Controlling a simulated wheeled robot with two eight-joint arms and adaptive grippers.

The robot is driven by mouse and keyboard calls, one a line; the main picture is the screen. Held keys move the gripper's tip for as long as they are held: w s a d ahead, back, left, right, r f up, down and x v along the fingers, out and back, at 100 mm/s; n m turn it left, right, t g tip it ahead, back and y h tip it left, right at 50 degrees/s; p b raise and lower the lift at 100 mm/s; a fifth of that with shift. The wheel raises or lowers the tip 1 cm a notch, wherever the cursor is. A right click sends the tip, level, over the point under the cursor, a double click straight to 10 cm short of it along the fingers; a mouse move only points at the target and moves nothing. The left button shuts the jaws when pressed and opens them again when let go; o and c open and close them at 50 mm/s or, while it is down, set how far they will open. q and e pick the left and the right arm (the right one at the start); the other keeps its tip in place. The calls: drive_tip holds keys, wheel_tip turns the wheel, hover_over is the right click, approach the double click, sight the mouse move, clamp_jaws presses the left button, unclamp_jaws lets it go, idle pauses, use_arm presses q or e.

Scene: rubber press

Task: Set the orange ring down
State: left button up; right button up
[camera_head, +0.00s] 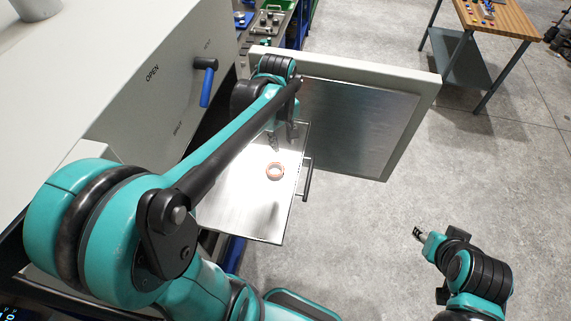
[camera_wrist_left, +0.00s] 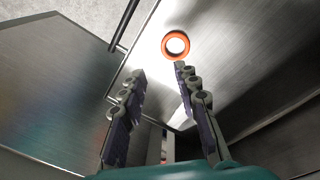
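The orange ring (camera_head: 275,170) lies flat on the shiny metal plate (camera_head: 245,222) of the pulled-out shelf. In the left wrist view the ring (camera_wrist_left: 176,33) is just beyond the tip of the right-hand finger, with its round opening visible. My left gripper (camera_head: 283,138) is above the plate, beside the ring on its far side. In the left wrist view my left gripper (camera_wrist_left: 160,72) has its fingers spread, with nothing between them. My right gripper (camera_head: 418,234) is far off at the lower right, over the floor; its finger gap is too small to judge.
The open press door (camera_head: 360,125) stands just behind the plate. A handle (camera_head: 307,180) sticks out at the plate's right edge. The white press body with a blue-handled lever (camera_head: 207,85) is at the left. A wooden table (camera_head: 500,20) is far at the upper right.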

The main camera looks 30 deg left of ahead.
use_arm(q)
drive_tip(key=s+d+m+t, duration=0.6)
drive_tip(key=s+d+m, duration=0.1)
drive_tip(key=s+m, duration=0.4)
drive_tip(key=shift+r+m, duration=0.35)
drive_tip(key=shift+m, duration=0.15)
use_arm(e)
drive_tip(key=shift+s, duration=0.15)
use_arm(q)
drive_tip(key=shift+d, duration=0.1)
drive_tip(key=shift+s+f, duration=0.1)
drive_tip(key=shift+s, duration=0.05)
use_arm(e)
drive_tip(key=shift+d, duration=0.1)
